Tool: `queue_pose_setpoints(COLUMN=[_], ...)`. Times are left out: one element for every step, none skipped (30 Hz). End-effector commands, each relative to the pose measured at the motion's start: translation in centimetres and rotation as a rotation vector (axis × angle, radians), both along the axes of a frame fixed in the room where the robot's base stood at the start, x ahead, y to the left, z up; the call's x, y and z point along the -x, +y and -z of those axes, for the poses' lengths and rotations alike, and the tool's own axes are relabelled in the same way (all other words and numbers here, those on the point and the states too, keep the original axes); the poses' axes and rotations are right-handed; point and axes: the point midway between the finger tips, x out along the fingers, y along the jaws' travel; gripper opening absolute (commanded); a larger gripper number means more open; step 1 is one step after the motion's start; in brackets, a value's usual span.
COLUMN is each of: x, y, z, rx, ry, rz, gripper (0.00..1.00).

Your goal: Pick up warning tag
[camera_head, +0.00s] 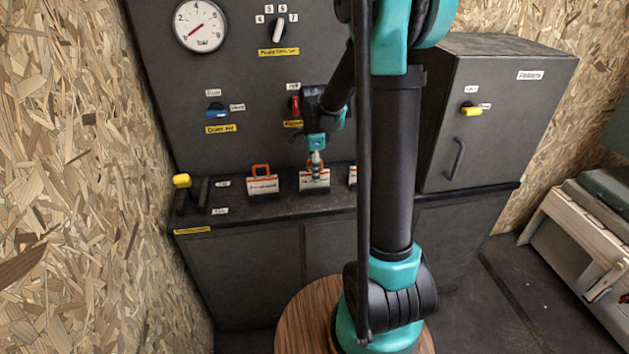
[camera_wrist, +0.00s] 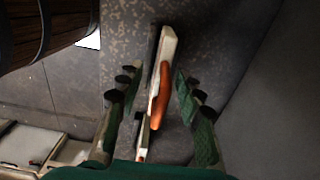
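Warning tags, white plates with orange-red handles, stand in a row on the ledge of the dark cabinet. The left tag (camera_head: 263,184) is in full view. The middle tag (camera_head: 321,187) is partly covered by my gripper (camera_head: 316,163), which points down over it. The right tag (camera_head: 352,176) is mostly hidden behind my arm. In the wrist view a tag (camera_wrist: 166,50) with an orange handle (camera_wrist: 160,93) lies between the spread fingers of my gripper (camera_wrist: 156,82). Gaps show on both sides of the handle, so the gripper is open.
The ledge (camera_head: 240,216) backs onto an upright panel with a gauge (camera_head: 201,25) and knobs. A yellow-ended lever (camera_head: 182,181) stands at the ledge's left end. A grey box (camera_head: 495,110) with a handle stands on the right. A round wooden thing (camera_head: 305,312) is below.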

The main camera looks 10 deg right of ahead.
Motion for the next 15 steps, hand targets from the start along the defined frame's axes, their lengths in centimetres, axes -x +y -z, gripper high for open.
queue_pose_setpoints(x=[-0.1,-0.1,-0.1,-0.1,0.0,0.0,-0.1,-0.1,0.0,0.0,0.0,0.0,0.0,0.0,0.0], y=[-0.1,-0.1,-0.1,-0.1,-0.1,-0.1,-0.1,-0.1,-0.1,-0.1,-0.1,-0.1,-0.1,-0.1,-0.1], z=[0.8,1.2,1.7,2.0,2.3,2.6,2.8,2.9,2.9,3.0,3.0,3.0,3.0,3.0,3.0], rx=[0.000,0.000,0.000,0.000,0.000,0.000,0.000,0.000,0.000,0.000,0.000,0.000,0.000,0.000,0.000], ry=[0.000,0.000,0.000,0.000,0.000,0.000,0.000,0.000,0.000,0.000,0.000,0.000,0.000,0.000,0.000], rz=[0.000,0.000,0.000,0.000,0.000,0.000,0.000,0.000,0.000,0.000,0.000,0.000,0.000,0.000,0.000], gripper=[0.36,0.36,0.36,0.36,0.36,0.36,0.36,0.36,0.36,0.36,0.36,0.36,0.36,0.36,0.36])
